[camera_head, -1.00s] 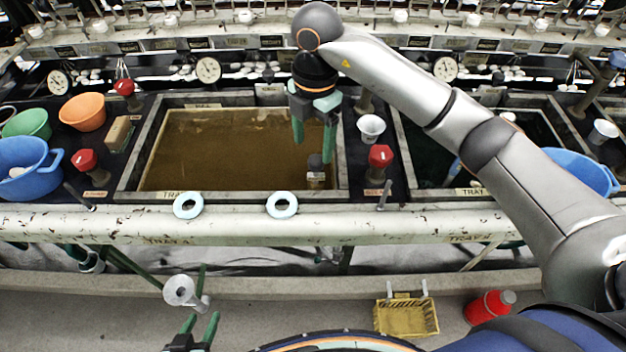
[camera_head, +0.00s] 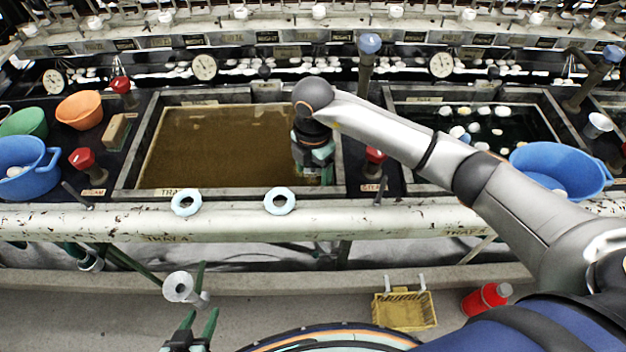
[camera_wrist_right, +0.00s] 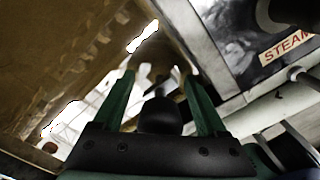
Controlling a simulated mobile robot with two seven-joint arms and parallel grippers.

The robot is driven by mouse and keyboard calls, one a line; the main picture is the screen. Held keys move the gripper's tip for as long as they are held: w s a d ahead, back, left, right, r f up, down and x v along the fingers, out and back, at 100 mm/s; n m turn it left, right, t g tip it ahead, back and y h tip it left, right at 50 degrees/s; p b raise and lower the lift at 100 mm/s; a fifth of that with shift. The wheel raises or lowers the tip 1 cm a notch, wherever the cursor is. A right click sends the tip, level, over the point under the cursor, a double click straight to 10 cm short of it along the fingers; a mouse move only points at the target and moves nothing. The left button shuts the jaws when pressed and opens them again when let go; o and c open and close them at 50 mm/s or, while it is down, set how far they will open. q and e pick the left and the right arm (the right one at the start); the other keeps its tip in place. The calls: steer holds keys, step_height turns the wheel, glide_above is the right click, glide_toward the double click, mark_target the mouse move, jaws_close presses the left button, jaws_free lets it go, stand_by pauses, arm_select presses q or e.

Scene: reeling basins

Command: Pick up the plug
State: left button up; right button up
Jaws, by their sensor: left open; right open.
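The plug was visible earlier at the near right corner of the brown-water basin (camera_head: 225,150); in the head view now my right gripper (camera_head: 314,172) covers it. In the right wrist view a dark round knob (camera_wrist_right: 160,115), apparently the plug's top, sits between the two green fingers of my right gripper (camera_wrist_right: 160,80). The fingers are open on either side of it; I see no clear contact. The plug's lower part is hidden. My left gripper (camera_head: 198,322) is open and empty, low over the floor in front of the basins.
The basin's wall and a red-topped valve (camera_head: 375,156) stand close right of my right gripper. Two pale rings (camera_head: 186,202) lie on the front rail (camera_head: 240,222). A blue basin (camera_head: 560,170) is at right. A yellow basket (camera_head: 404,310) and red bottle (camera_head: 487,298) are below.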

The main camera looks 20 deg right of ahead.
jaws_close()
stand_by(0.6)
